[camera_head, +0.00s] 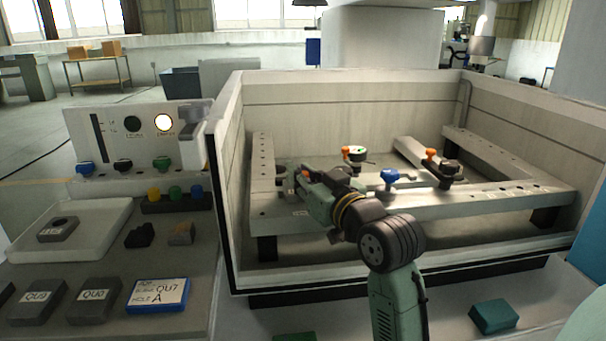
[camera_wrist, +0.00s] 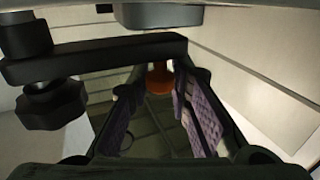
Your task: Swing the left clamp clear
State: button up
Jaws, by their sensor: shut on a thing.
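The left clamp shows an orange end (camera_head: 305,168) at the front left of the work frame, largely hidden by my gripper (camera_head: 299,180). In the wrist view, the clamp's black arm (camera_wrist: 95,55) crosses the upper part, with a black knob (camera_wrist: 50,105) at its left end. Its orange part (camera_wrist: 158,80) lies between my gripper's purple-padded fingers (camera_wrist: 160,95), near the tips. The fingers are shut on the left clamp. The exact contact is hard to see.
A blue knob (camera_head: 389,176) stands on the front rail, right of my gripper. Another clamp (camera_head: 442,168) stands to the right. High tank walls (camera_head: 350,105) enclose the frame. A control panel (camera_head: 135,135) is at left.

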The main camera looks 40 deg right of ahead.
grip_shut()
jog(key=shift+w, duration=0.1)
dwell(0.4)
jog(key=shift+w+d+m+g+h, duration=0.3)
jog(key=shift+m+h, duration=0.3)
jog(key=shift+h, duration=0.3)
jog(key=shift+w+d+m+g+h, duration=0.1)
jog(key=shift+w+m+g+h, duration=0.2)
jog(key=shift+m+h, duration=0.45)
jog(key=m+h, duration=0.1)
jog(key=h, duration=0.1)
jog(key=w+d+m+g+h+p, duration=0.1)
jog(key=shift+d+g+h, duration=0.15)
jog(key=shift+g+h, duration=0.15)
jog(key=shift+h, duration=0.05)
jog(key=shift+w+d+m+g+h, duration=0.2)
jog(key=shift+d+m+g+h, duration=0.25)
jog(key=shift+m+h, duration=0.3)
